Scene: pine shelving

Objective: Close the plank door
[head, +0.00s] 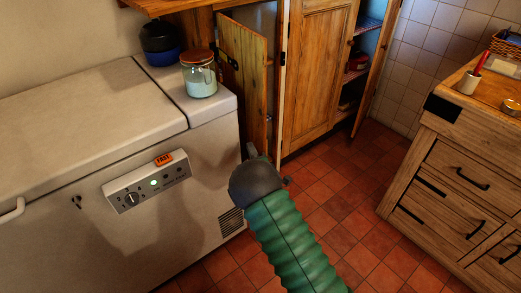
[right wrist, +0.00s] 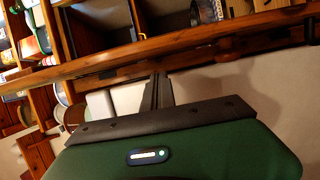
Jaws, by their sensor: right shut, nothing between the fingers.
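The plank door (head: 243,75) is a pine board door with black metal fittings, in the head view behind the white chest freezer. It stands open at an angle, with a pale recess showing behind its top. Its lower part is partly hidden by the freezer. My right gripper (head: 250,151) is below the door, by the freezer's right corner, mostly hidden behind its dark wrist. In the right wrist view its dark fingers (right wrist: 158,92) are together and empty, near a wooden shelf edge. I cannot tell whether it touches the door. My left gripper is not in view.
The chest freezer (head: 75,110) fills the left, with a glass jar (head: 199,80) and a blue pot (head: 161,48) on it. A tall cupboard (head: 317,65) has its right door (head: 376,60) open. A drawer unit (head: 455,175) stands right. Tiled floor (head: 345,205) between is clear.

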